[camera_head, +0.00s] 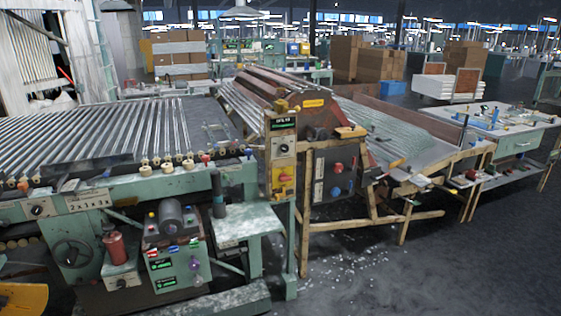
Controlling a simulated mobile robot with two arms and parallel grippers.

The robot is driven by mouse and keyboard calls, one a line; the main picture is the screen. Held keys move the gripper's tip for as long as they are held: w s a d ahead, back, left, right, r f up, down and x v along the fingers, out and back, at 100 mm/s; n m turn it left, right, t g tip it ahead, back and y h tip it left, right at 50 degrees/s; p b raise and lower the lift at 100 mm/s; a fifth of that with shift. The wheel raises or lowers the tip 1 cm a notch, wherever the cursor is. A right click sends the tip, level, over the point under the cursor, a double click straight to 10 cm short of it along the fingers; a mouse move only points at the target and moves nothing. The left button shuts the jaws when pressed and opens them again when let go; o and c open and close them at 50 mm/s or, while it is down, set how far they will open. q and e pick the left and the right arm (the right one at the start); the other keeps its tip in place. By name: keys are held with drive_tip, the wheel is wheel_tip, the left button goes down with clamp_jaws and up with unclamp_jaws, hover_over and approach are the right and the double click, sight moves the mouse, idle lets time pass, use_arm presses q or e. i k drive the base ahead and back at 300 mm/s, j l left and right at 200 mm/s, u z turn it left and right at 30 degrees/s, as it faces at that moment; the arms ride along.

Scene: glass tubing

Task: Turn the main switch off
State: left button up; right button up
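Several controls show, and I cannot tell for certain which is the main switch. A narrow upright panel (283,158) on a post in the middle has a display at its top, a dark knob below it and a yellow plate with a red part (283,179) low down. A green control box (177,255) at the lower left has coloured buttons and lit green displays. A dark rotary knob (37,210) sits on a pale plate on the left machine's front. The knob positions are too small to read.
A green machine bed (120,138) with glass tubes fills the left. A wooden-framed sloping table (400,135) stands right of centre, with a workbench (515,140) beyond. A small green table (246,221) stands beside the control box. The floor (440,270) at the front right is clear.

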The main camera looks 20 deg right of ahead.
sight(283, 176)
drive_tip(key=i+l, duration=0.1)
drive_tip(key=i, duration=0.5)
drive_tip(key=i+l+z, duration=0.1)
drive_tip(key=i, duration=0.5)
